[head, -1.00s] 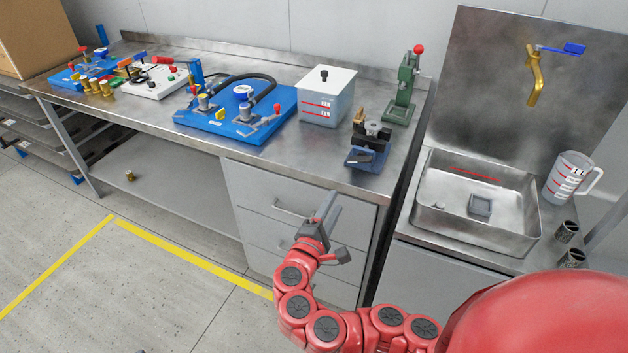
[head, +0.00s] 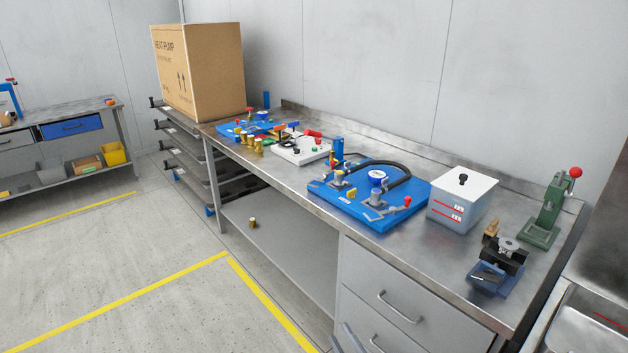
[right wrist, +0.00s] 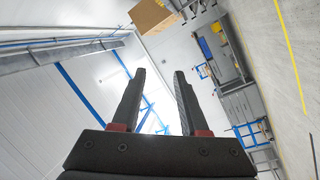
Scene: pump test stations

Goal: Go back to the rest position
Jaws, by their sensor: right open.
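My right gripper (right wrist: 160,72) shows in the right wrist view with its two dark fingers apart and nothing between them. In the head view only the grey tips of my right gripper (head: 347,339) show at the bottom edge, in front of the bench drawers (head: 400,325). My left gripper is not in view.
The steel bench (head: 465,305) holds a blue pump board (head: 345,207), a lidded clear tank (head: 462,207), a green press (head: 546,215) and a blue-black fixture (head: 495,270). A cardboard box (head: 215,75) stands beyond it. The floor at left is clear, with yellow lines (head: 120,303).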

